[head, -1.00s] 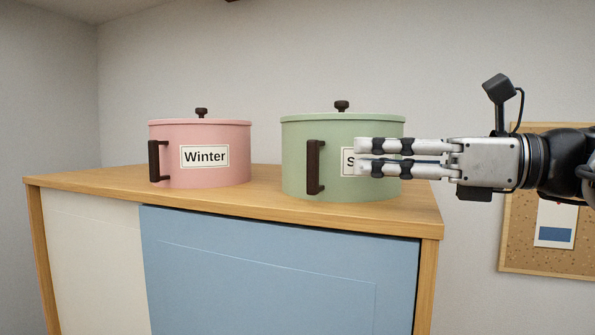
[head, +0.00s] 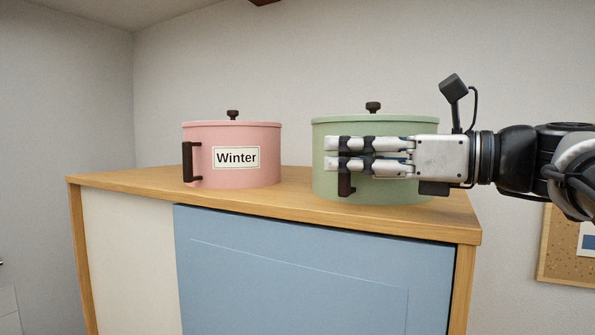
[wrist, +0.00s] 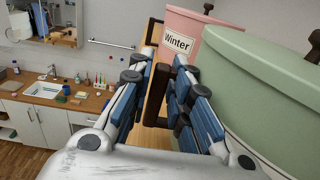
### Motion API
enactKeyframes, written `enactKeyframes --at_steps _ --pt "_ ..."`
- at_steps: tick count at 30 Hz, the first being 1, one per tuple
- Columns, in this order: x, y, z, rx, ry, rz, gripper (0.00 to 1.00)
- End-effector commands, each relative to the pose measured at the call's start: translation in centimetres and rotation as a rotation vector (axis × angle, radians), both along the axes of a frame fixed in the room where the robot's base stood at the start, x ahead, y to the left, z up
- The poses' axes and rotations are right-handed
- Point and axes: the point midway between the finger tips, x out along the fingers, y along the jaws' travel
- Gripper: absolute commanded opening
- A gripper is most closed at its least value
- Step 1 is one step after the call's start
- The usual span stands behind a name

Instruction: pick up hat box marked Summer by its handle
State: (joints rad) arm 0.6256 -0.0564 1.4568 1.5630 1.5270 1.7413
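The green round hat box (head: 420,130) stands upright at the right of the cabinet top, with a flat lid and dark knob. Its label is hidden behind my gripper. My gripper (head: 328,154) is open with a narrow gap, lying sideways in front of the box and handle. I see no hold on the handle.
A pink hat box marked Winter (head: 260,135) stands to the left, its dark handle (head: 187,162) facing left. Both boxes rest on the wooden cabinet top (head: 300,195). A pin board (head: 556,250) hangs at right. A sink counter (wrist: 75,97) lies far off.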

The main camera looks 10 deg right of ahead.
Motion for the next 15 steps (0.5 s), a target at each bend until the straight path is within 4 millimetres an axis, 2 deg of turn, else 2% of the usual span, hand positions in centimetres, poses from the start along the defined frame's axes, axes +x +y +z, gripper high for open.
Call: enactKeyframes --at_steps 8,15 --pt "-0.01 -0.03 -0.01 0.0 0.0 0.0 0.0" --pt "-0.01 -0.03 -0.02 0.0 0.0 0.0 0.0"
